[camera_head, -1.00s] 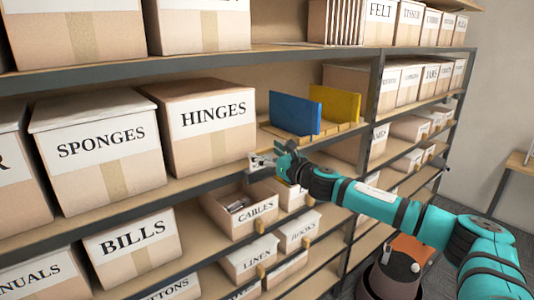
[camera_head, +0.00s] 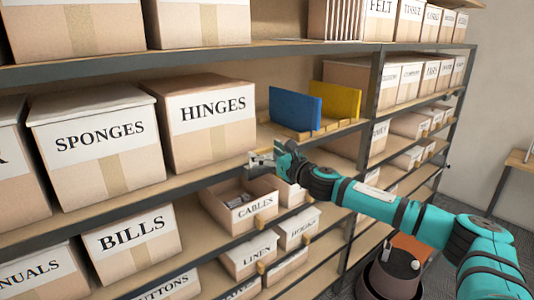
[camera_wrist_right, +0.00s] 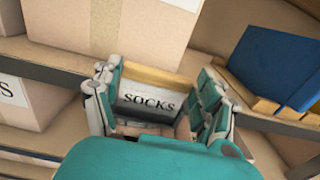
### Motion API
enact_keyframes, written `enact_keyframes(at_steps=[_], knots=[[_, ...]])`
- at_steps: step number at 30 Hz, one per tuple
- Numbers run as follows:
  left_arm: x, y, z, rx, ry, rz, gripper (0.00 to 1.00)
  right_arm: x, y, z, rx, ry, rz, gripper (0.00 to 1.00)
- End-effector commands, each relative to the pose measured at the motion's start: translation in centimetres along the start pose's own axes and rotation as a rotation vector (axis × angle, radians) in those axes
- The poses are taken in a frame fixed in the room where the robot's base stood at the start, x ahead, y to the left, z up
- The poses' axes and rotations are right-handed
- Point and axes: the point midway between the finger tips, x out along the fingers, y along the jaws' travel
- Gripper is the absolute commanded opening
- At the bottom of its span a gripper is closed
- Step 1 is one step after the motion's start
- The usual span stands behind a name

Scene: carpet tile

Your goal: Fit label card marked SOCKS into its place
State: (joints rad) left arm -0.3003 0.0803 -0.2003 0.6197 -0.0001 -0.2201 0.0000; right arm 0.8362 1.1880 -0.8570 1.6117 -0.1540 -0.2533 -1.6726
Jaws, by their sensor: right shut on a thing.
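The white label card marked SOCKS (camera_wrist_right: 148,102) sits between the two fingers of my right gripper in the right wrist view, its lettering readable and a little tilted. My right gripper (camera_head: 262,160) is shut on it, in front of the shelf edge below the HINGES box. The place for the card is not clearly seen. My left gripper is not in view.
The HINGES box (camera_head: 210,125) stands above and left of the gripper. Blue (camera_head: 295,110) and yellow (camera_head: 335,103) panels stand on a wooden rack to the right. The open CABLES bin (camera_head: 240,208) is just below. The shelf edge (camera_wrist_right: 50,70) runs close behind the fingers.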

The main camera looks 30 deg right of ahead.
Motion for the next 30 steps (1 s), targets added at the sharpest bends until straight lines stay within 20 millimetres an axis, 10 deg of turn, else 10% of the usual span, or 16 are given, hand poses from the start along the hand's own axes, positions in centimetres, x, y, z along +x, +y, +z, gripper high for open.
enact_keyframes(at_steps=[30], knots=[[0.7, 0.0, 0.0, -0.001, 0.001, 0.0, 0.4, 0.0, 0.0, -1.2, 0.0, 0.0, 0.0, 0.59]])
